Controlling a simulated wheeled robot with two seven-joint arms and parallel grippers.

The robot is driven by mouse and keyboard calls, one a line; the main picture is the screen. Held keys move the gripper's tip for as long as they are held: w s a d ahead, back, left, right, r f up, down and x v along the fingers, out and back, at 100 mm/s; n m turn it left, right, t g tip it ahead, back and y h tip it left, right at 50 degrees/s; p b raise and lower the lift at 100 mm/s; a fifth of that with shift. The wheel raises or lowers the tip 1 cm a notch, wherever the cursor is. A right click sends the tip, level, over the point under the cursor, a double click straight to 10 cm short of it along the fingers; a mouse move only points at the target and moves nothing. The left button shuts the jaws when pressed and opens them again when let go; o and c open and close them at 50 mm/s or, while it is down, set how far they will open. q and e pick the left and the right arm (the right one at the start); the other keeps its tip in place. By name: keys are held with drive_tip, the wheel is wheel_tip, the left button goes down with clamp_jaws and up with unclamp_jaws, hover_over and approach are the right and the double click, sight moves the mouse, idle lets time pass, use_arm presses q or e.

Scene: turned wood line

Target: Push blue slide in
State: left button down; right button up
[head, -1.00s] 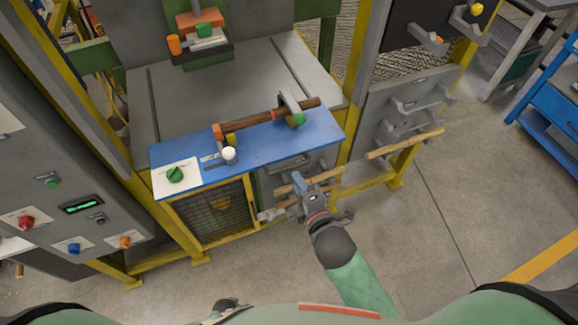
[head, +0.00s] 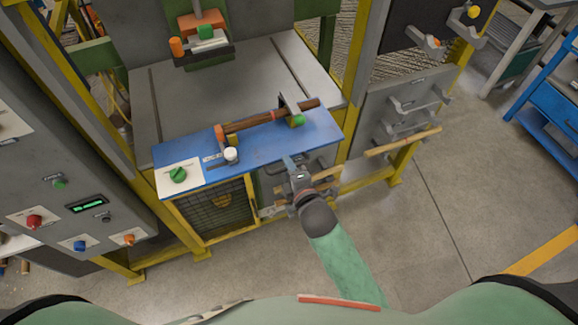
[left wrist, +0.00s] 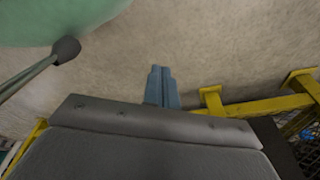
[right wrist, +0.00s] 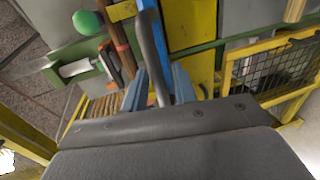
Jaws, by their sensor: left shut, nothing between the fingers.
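The blue slide (head: 265,150) is a flat blue plate in front of the grey machine bed, carrying a brown turned rod (head: 255,122) in holders and a green knob on a white panel (head: 178,174). My right gripper (head: 289,160) is at the plate's front edge, right of its middle. In the right wrist view, its two fingers (right wrist: 160,75) stand apart on either side of a dark grey bar (right wrist: 152,35), with gaps showing. My left gripper (left wrist: 160,72) shows only in its wrist view, shut and empty over bare floor.
A yellow-framed mesh guard (head: 217,208) is below the slide. A grey rack (head: 405,112) with a wooden rod (head: 403,141) stands to the right. A grey control cabinet (head: 75,190) is at the left.

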clamp_jaws()
